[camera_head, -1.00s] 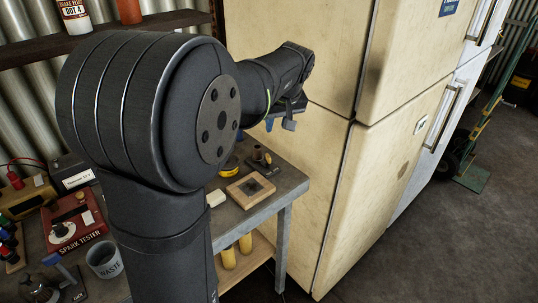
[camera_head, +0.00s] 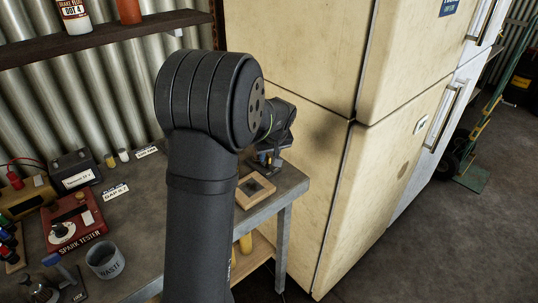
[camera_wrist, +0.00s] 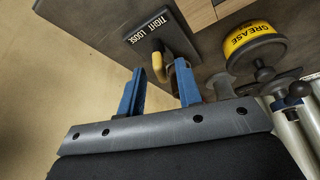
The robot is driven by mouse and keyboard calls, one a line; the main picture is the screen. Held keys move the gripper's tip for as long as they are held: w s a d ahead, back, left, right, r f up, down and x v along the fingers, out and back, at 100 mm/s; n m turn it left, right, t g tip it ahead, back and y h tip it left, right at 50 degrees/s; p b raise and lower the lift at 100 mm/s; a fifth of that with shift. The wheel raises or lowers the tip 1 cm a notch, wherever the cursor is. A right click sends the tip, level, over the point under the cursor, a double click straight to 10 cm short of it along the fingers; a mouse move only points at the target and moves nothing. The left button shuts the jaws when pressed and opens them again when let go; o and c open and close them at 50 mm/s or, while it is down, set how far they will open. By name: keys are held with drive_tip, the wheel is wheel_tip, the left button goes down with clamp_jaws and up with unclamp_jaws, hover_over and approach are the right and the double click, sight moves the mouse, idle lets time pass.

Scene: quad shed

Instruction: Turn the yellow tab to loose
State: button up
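In the head view my gripper (camera_head: 266,158) is low over the far end of the bench, and my arm hides most of the tab's area.
A yellow-banded grease tin (camera_wrist: 255,42) is close to the right finger in the wrist view. A cream cabinet (camera_head: 310,175) stands right beside the bench. A waste cup (camera_head: 105,262) is at the front left.

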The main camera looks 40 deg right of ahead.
drive_tip(key=shift+w+f, duration=0.1)
drive_tip(key=shift+f, duration=0.1)
drive_tip(key=shift+c, duration=0.2)
clamp_jaws()
drive_tip(key=shift+d+n+y, duration=0.1)
drive_tip(key=shift+n+y, duration=0.4)
drive_tip(key=shift+n, duration=0.9)
drive_tip(key=shift+o, duration=0.2)
unclamp_jaws()
drive_tip(key=shift+r, duration=0.15)
